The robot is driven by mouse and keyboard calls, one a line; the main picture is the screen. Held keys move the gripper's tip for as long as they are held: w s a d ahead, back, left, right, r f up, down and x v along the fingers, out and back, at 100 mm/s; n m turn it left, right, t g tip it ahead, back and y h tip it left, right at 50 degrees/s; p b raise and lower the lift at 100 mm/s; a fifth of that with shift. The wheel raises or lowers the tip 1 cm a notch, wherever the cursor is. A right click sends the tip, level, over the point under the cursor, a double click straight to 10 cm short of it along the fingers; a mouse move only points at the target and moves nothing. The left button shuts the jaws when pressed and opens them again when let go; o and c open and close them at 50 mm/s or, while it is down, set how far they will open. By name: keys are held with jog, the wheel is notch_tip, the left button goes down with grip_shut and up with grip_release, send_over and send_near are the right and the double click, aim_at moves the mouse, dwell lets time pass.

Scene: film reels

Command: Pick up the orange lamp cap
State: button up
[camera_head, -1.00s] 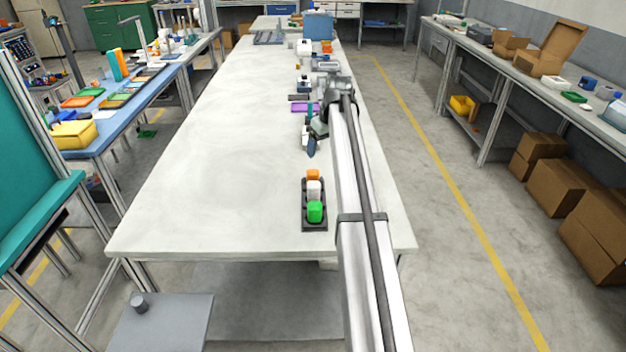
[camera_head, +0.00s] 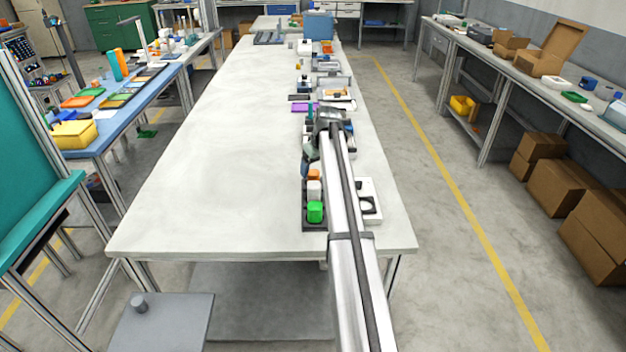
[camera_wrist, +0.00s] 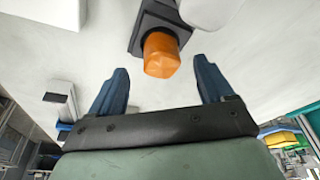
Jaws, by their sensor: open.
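The orange lamp cap (camera_head: 314,174) sits at the far end of a dark tray (camera_head: 314,227), in a row with a white cap (camera_head: 314,189) and a green cap (camera_head: 315,211). In the wrist view the orange lamp cap (camera_wrist: 161,54) stands in its dark holder, ahead of my gripper (camera_wrist: 160,85) and between the lines of its two blue fingers. The fingers are apart with nothing between them, and they do not touch the cap. In the head view my gripper (camera_head: 306,166) is just beyond the orange cap, partly hidden by my arm.
A white piece with a round opening (camera_head: 367,204) lies right of the tray, partly behind my arm. Several small items, including a purple block (camera_head: 302,108), line the table beyond my gripper. The table's left side (camera_head: 220,160) is clear.

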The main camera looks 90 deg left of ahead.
aim_at(313, 172)
jog(key=x, duration=0.4)
jog(key=shift+s, duration=0.15)
jog(key=shift+c, duration=0.3)
jog(key=c, duration=1.1)
jog(key=shift+r, duration=0.15)
